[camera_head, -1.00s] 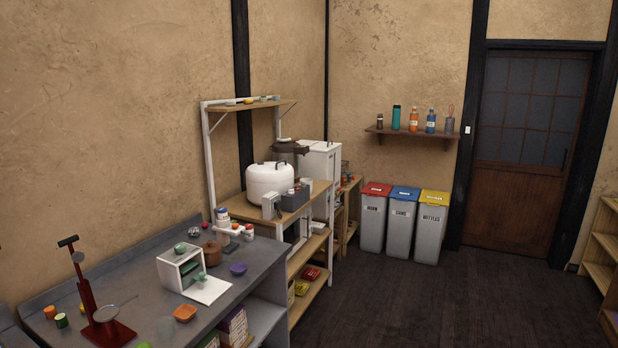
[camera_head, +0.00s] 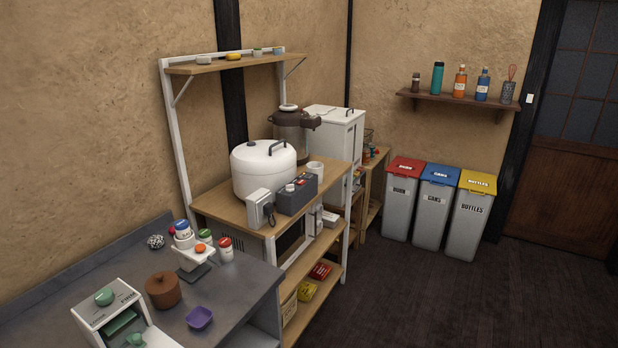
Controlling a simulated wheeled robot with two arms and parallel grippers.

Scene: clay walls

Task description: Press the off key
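No key marked "off" can be made out at this distance. A dark grey box (camera_head: 297,197) with small fittings on its top stands on the wooden shelf unit, in front of a large white lidded cooker (camera_head: 263,172). A small white device (camera_head: 258,209) with a dark part at its side stands just left of the box. A white device with a green knob (camera_head: 104,297) sits on the grey counter at the lower left, partly cut off by the frame. Neither of my grippers is in view.
The grey counter (camera_head: 225,305) holds a brown pot (camera_head: 163,290), a purple bowl (camera_head: 199,317) and several jars. Three bins with red, blue and yellow lids (camera_head: 478,182) stand by the back wall. The dark floor (camera_head: 430,300) at the right is clear.

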